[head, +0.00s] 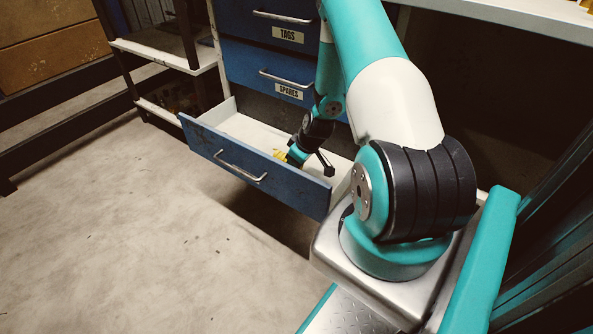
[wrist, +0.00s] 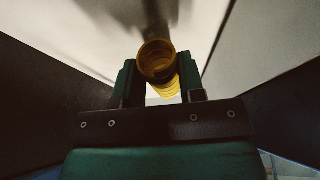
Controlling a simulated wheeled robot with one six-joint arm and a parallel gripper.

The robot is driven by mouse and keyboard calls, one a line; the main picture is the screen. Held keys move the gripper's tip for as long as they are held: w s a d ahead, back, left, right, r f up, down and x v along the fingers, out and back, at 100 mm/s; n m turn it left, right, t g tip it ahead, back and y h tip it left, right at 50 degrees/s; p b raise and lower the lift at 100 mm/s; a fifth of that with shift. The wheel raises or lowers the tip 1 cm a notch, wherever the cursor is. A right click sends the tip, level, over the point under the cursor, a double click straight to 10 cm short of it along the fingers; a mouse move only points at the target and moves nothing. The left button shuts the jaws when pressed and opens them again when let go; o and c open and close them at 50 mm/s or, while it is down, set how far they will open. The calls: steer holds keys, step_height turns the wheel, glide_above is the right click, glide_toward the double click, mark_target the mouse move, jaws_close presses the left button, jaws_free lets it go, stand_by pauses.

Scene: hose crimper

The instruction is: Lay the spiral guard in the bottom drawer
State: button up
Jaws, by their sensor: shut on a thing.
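The spiral guard (wrist: 157,60) is a yellow ribbed tube, seen nearly end-on in the wrist view between the two fingers. In the head view a small yellow part of it (head: 280,155) shows just behind the drawer front. My gripper (wrist: 160,82) is shut on the guard. In the head view my gripper (head: 288,158) is down inside the open bottom drawer (head: 243,125), which has a blue front and pale inside. Whether the guard touches the drawer floor I cannot tell.
Above the open drawer are shut blue drawers labelled SPARES (head: 289,91) and TAGS (head: 288,35). A shelf rack (head: 165,52) stands to the left. The drawer's left part looks empty, and the concrete floor (head: 130,230) in front is clear.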

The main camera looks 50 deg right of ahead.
steer(key=shift+f+b, duration=0.35)
steer(key=shift+f, duration=1.2)
steer(key=shift+f, duration=0.1)
steer(key=o, duration=0.9)
